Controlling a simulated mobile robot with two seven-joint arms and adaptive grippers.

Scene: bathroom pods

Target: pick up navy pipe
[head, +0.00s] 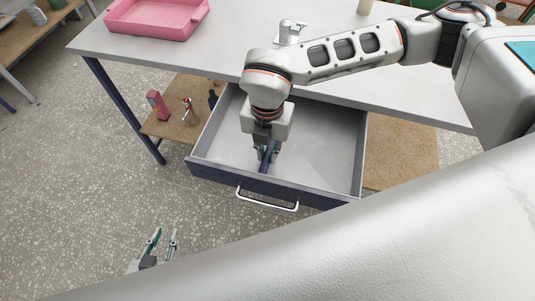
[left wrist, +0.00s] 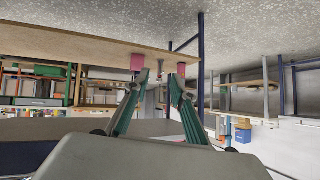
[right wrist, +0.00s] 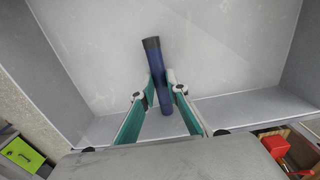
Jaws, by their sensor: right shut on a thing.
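The navy pipe (right wrist: 158,75) has a dark end and sits between the fingers of my right gripper (right wrist: 160,90) in the right wrist view. In the head view the pipe (head: 267,155) shows inside the open drawer (head: 325,150), under my right gripper (head: 268,150). The right gripper is shut on the pipe. I cannot tell whether the pipe touches the drawer floor. My left gripper (head: 163,243) is open and empty, low over the speckled floor to the left. Its spread fingers also show in the left wrist view (left wrist: 157,88).
The drawer hangs from a grey table (head: 220,55) with a metal handle (head: 267,199) in front. A pink tray (head: 155,18) and a faucet (head: 289,32) stand on top. A pink bottle (head: 157,104) and a red-topped bottle (head: 189,108) stand on the lower shelf.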

